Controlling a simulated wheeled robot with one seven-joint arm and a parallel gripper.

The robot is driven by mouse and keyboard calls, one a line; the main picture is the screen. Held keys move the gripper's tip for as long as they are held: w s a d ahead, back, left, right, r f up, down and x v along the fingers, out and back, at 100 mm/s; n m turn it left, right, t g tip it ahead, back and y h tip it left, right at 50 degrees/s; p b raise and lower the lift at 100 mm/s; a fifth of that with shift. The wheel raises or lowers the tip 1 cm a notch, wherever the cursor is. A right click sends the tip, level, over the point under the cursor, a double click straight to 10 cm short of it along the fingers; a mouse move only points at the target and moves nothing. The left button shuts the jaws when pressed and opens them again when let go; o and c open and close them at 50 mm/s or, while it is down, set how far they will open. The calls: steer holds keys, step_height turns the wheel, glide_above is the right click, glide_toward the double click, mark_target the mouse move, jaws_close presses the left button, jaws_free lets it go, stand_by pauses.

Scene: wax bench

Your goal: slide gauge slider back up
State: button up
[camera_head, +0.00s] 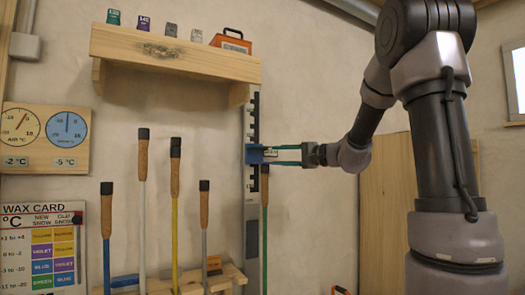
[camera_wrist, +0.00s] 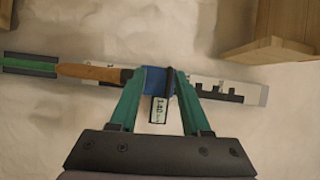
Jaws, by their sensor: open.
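The gauge is a tall grey upright bar (camera_head: 252,215) on the wall with dark notched pieces along its upper part. Its blue slider (camera_head: 255,154) sits partway up, below the shelf. In the wrist view the bar (camera_wrist: 251,94) runs sideways, and the blue slider (camera_wrist: 154,80) carries a white label tab (camera_wrist: 158,109). My gripper (camera_head: 272,155) has reached the slider from the right. In the wrist view its green fingers (camera_wrist: 155,78) are open, one on each side of the slider and tab. I cannot tell whether they touch the slider.
A wooden shelf (camera_head: 170,55) holds small wax blocks and an orange box (camera_head: 231,41) above left. A cork pole handle (camera_wrist: 95,73) is close beside the gauge. Several poles stand left in a wooden rack (camera_head: 195,288). Dials (camera_head: 45,137) and a wax card (camera_head: 38,240) hang farther left.

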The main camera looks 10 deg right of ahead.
mark_target(263, 149)
steer(key=w+d+r+m+t, duration=0.1)
steer(key=w+d+t, duration=0.2)
steer(key=w, duration=0.2)
steer(key=x, duration=1)
steer(key=shift+s+a, duration=0.1)
steer(key=shift+a, duration=0.05)
jaws_close()
stand_by(0.9)
